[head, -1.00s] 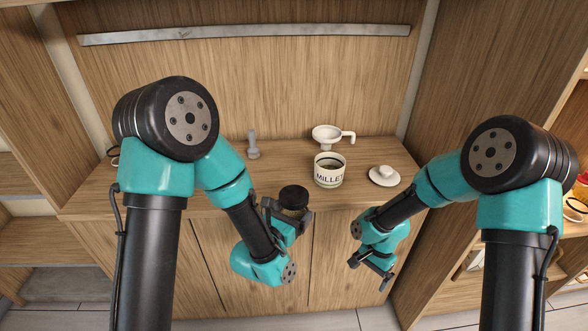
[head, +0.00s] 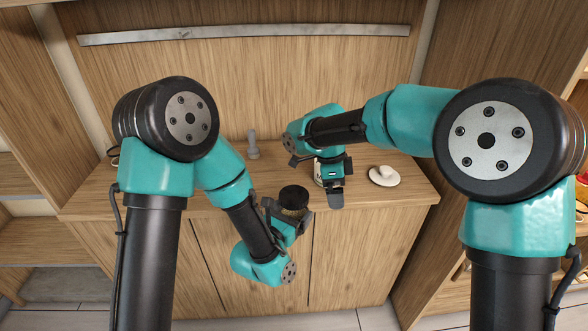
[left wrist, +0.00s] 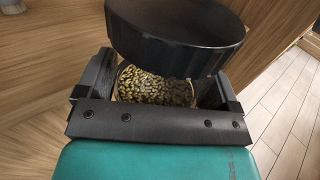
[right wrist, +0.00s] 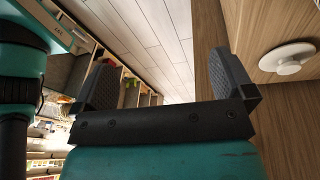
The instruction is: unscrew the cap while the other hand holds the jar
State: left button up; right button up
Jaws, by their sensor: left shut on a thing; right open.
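A jar with a wide black cap (head: 293,196) is in my left gripper (head: 287,211), in front of the counter's front edge. In the left wrist view the black cap (left wrist: 178,38) sits over the jar (left wrist: 155,86), which is full of greenish-yellow grains. My left gripper's fingers (left wrist: 158,90) are shut on the jar's sides below the cap. My right gripper (head: 342,180) is open and empty, to the right of the cap and apart from it. The right wrist view shows nothing between its spread fingers (right wrist: 165,85).
A white lid with a knob (head: 384,176) lies on the wooden counter (head: 405,194), right of my right arm; it also shows in the right wrist view (right wrist: 287,58). A small grey upright object (head: 253,146) stands at the back left. My right arm mostly covers the millet canister (head: 319,174).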

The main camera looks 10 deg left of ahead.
aim_at(294, 195)
jog(key=a+r, duration=0.2)
jog(key=a, duration=0.1)
jog(key=s+a+r+m+y, duration=0.1)
jog(key=a+r, duration=0.1)
jog(key=a, duration=0.2)
jog(key=a+r+m+t+y, duration=0.1)
jog(key=a+r, duration=0.1)
jog(key=a, duration=0.1)
jog(key=shift+s+a+r, duration=0.15)
jog(key=shift+s+a, duration=0.2)
jog(key=shift+a, duration=0.05)
jog(key=shift+f, duration=4.05)
